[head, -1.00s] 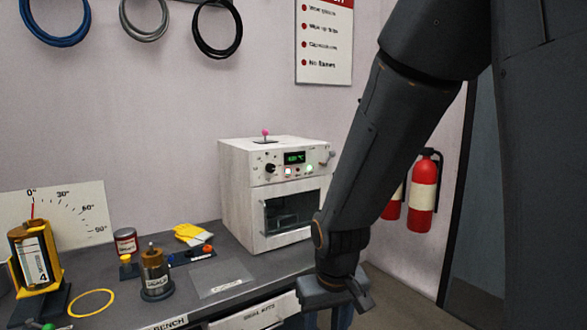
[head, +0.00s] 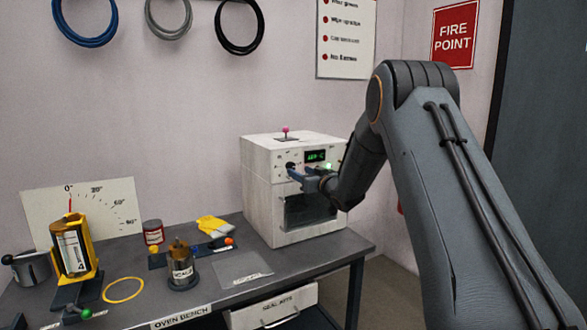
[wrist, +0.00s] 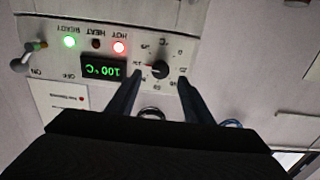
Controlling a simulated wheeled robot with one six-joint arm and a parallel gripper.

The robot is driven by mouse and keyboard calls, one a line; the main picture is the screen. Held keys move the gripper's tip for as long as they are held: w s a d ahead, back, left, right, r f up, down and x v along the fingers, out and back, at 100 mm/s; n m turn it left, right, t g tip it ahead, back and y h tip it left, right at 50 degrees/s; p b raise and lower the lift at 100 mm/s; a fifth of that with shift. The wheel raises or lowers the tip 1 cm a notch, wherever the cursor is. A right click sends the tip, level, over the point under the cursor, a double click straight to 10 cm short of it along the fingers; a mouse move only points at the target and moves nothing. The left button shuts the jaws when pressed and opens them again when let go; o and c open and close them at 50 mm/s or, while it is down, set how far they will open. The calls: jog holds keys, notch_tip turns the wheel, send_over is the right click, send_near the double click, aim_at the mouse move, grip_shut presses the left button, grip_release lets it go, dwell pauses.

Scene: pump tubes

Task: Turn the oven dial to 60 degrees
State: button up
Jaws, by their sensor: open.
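The white oven (head: 262,200) stands at the right end of the bench. Its black dial (wrist: 158,70) is on the front panel, and its pointer mark points left in the wrist view; the scale numbers are too small to read surely. My gripper (head: 300,176) is at the panel in the head view. In the wrist view, my gripper (wrist: 158,80) is open, one finger on each side of the dial with visible gaps. I cannot tell how deep the fingertips reach. The green display (wrist: 103,71) appears to read 100 °C.
A toggle switch (wrist: 30,58) is at the panel's other end. The green lamp (wrist: 70,42) and red lamp (wrist: 120,47) are lit. A pink-topped lever (head: 285,132) stands on the oven. A brown canister (head: 181,262) and yellow glove (head: 214,225) sit left on the bench.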

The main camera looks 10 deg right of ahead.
aim_at(290, 166)
jog(key=p+x, duration=0.1)
jog(key=x, duration=0.5)
jog(key=c, duration=1.1)
jog(key=shift+o, duration=0.2)
